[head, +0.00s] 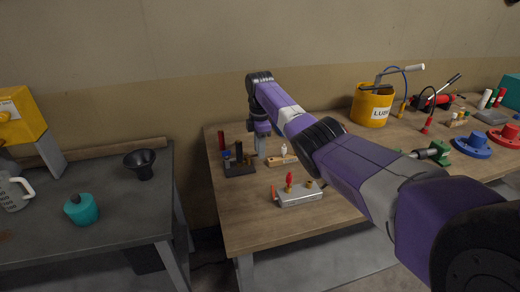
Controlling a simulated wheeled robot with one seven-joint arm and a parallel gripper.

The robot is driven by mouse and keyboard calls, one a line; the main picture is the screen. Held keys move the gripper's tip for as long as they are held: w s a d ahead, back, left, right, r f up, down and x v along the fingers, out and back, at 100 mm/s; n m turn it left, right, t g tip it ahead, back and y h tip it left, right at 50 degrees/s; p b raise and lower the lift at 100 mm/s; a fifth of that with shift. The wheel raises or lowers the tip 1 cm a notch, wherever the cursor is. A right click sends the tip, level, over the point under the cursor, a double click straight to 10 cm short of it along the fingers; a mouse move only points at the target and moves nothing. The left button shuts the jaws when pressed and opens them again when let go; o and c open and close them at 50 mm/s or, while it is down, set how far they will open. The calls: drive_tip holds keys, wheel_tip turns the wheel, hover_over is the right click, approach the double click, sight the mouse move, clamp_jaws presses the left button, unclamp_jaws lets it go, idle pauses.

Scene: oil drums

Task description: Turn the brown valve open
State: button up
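My gripper (261,148) points down over the left part of the wooden workbench, seen small and from behind my purple arm. It is between a dark stand (239,168) and a small wooden block (281,160); whether it touches either I cannot tell. Its fingers are too small to show whether they are open or shut. A silver block (299,196) in front of it carries a red knob (289,179), an orange piece at its left end and small brass-brown fittings (310,185). I cannot tell for certain which piece is the brown valve.
The wooden workbench (235,215) also holds a yellow bucket (370,107) and several tools and blue and red flanged parts at the right. A grey table (90,235) at the left holds a black funnel (143,164) and a teal canister (81,210). A gap separates the tables.

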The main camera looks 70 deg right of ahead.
wheel_tip(320, 180, up, 8)
drive_tip(key=b, duration=0.1)
drive_tip(key=shift+f, duration=0.15)
idle(0.5)
idle(0.5)
